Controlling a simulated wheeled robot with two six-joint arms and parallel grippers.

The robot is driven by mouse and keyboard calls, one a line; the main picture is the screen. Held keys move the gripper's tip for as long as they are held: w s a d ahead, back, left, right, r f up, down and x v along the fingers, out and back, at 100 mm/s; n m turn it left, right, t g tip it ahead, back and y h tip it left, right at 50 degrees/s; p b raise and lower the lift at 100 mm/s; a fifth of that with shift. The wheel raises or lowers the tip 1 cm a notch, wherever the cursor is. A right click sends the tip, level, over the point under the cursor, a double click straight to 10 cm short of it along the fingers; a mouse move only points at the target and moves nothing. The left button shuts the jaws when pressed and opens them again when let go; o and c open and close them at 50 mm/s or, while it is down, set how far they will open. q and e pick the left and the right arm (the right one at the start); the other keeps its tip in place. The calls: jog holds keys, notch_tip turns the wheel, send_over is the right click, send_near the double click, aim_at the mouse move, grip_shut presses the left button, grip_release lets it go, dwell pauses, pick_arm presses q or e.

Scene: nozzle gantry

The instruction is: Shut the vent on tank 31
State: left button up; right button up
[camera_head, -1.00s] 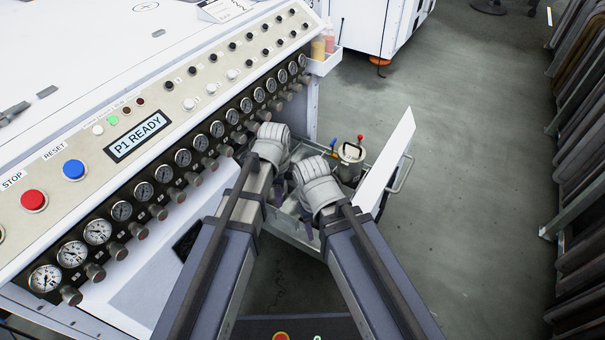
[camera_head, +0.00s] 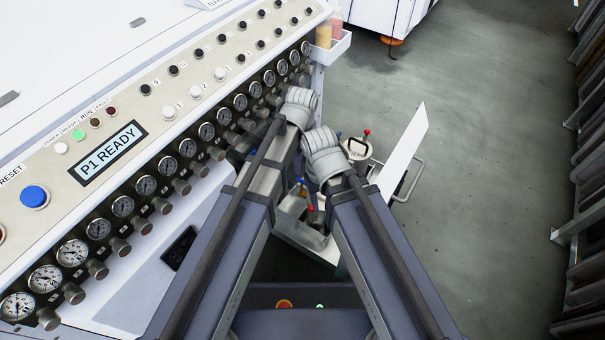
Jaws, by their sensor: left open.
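A round metal tank (camera_head: 357,149) stands in the open drawer, with a red-knobbed lever on top and a blue lever at its left. Another blue and a red handle (camera_head: 311,208) show between my arms, beside a pale metal vessel (camera_head: 312,238) partly covered by my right arm. I cannot read a tank number or tell how any vent is set. My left gripper (camera_head: 300,105) is open by the panel's gauge row, its fingers mostly hidden behind its grey wrist. My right gripper (camera_head: 322,152) is just left of the round tank; its fingers are hidden.
The sloped panel with gauges and knobs (camera_head: 165,165) fills the left. The drawer's white upright front (camera_head: 402,155) and its handle (camera_head: 408,180) stand at the right. A bottle tray (camera_head: 333,48) is above. Open floor lies to the right, before a rack (camera_head: 590,170).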

aim_at(302, 180)
pick_arm(q)
jog(key=shift+f, duration=0.2)
notch_tip(302, 180, down, 8)
jog(key=b, duration=0.7)
jog(key=shift+r+b, duration=0.25)
jog(key=shift+b, duration=0.15)
grip_shut()
